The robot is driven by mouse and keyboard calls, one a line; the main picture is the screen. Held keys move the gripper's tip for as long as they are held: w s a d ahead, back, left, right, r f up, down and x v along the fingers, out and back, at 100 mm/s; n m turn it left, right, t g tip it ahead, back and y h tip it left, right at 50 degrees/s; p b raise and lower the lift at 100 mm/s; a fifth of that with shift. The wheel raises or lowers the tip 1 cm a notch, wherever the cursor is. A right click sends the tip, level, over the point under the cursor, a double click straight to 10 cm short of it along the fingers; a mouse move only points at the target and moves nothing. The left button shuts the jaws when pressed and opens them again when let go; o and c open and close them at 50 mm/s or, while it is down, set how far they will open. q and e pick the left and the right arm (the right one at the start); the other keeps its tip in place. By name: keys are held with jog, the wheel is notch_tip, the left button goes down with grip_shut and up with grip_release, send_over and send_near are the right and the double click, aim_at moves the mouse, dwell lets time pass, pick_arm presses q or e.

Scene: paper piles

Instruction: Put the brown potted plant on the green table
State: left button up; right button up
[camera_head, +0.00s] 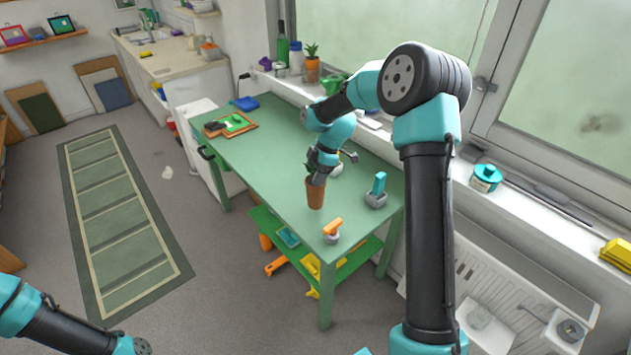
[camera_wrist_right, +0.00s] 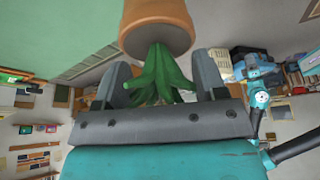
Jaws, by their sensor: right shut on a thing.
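The brown potted plant (camera_head: 315,194) is a terracotta-coloured pot with green leaves, upright over the near part of the green table (camera_head: 275,160). I cannot tell whether its base touches the tabletop. My right gripper (camera_head: 318,178) reaches down from above and is shut on the plant at its leaves. In the right wrist view, the fingers (camera_wrist_right: 163,85) stand on both sides of the green leaves, and the pot (camera_wrist_right: 158,25) extends beyond them. My left arm shows at the lower left of the head view, with its gripper out of view.
Beside the pot on the table are an orange-handled tool (camera_head: 332,230) and a teal-handled one (camera_head: 378,190). A wooden tray (camera_head: 211,131) lies at the far end. Another potted plant (camera_head: 312,69) stands on the windowsill. The table's middle left is clear.

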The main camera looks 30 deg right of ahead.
jog(key=shift+f, duration=0.1)
jog(key=shift+f, duration=1.9)
jog(key=o, duration=1.4)
jog(key=shift+o, duration=0.2)
jog(key=shift+r, duration=0.15)
jog(key=v, duration=1.2)
